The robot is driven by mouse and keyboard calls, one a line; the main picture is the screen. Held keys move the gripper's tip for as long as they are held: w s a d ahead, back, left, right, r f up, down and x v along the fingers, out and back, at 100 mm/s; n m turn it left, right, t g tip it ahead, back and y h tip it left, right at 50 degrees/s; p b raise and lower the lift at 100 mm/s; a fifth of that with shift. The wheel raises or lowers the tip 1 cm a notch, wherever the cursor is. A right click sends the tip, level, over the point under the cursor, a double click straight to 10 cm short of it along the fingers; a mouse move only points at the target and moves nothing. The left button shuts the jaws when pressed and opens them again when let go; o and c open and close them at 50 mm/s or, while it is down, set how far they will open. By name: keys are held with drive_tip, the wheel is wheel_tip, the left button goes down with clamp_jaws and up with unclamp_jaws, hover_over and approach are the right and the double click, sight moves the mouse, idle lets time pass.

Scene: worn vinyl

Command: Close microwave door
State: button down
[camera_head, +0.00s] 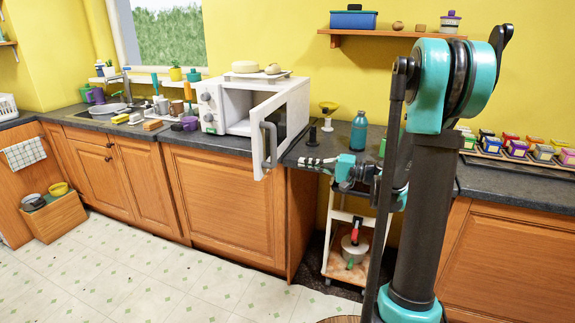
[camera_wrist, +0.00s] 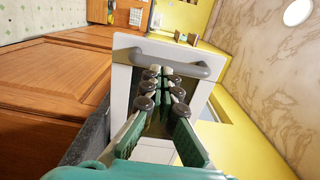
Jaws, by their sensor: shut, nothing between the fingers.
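The white microwave (camera_head: 237,105) stands on the dark counter with its door (camera_head: 292,108) open, swung out past the counter's front edge. The door's grey handle (camera_head: 268,146) is on its free edge. My gripper (camera_head: 304,161) is shut and empty, to the right of the door near its lower part, pointing left at it. In the wrist view, my fingers (camera_wrist: 162,75) lie in front of the door (camera_wrist: 121,82), with the handle (camera_wrist: 172,60) just beyond the tips. I cannot tell whether the tips touch the door.
A plate with food (camera_head: 258,73) sits on top of the microwave. A teal bottle (camera_head: 359,130) and a black pepper mill (camera_head: 327,119) stand on the counter to its right. Several mugs and utensils are on its left. A small cart (camera_head: 345,262) stands in the gap below.

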sight(259, 156)
drive_tip(key=x, duration=1.3)
drive_tip(key=shift+w+a, duration=0.1)
drive_tip(key=shift+a, duration=0.2)
